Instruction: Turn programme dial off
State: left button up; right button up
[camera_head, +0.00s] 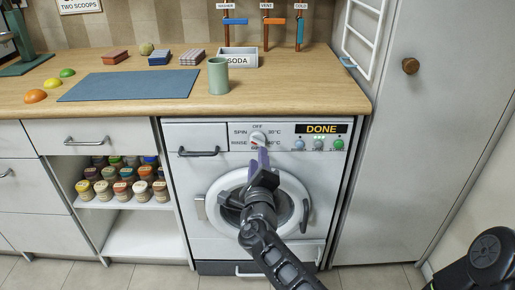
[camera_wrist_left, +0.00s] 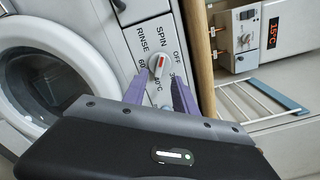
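The programme dial (camera_head: 258,138) is a round white knob with a red mark, on the washing machine's (camera_head: 195,133) front panel. It also shows in the left wrist view (camera_wrist_left: 159,66), with OFF, SPIN, RINSE and temperature labels around it. I cannot tell exactly which label the red mark points to. My left gripper (camera_head: 263,158) is in front of the panel, just below the dial. In the left wrist view its purple fingers (camera_wrist_left: 159,92) are apart with nothing between them, short of the knob. My right gripper is not in view.
The display (camera_head: 321,129) reads DONE, above several small buttons. A round door (camera_head: 212,188) lies below the dial. The wooden worktop (camera_head: 300,84) overhangs the panel, with a green cup (camera_head: 218,77) and a SODA box (camera_head: 239,58) on it. A tall cabinet (camera_head: 425,130) stands right.

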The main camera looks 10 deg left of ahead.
aim_at(257, 145)
pick_arm(q)
jog(key=x, duration=0.6)
jog(key=shift+w, duration=0.15)
grip_shut()
jog(key=shift+a, duration=0.1)
dwell(0.3)
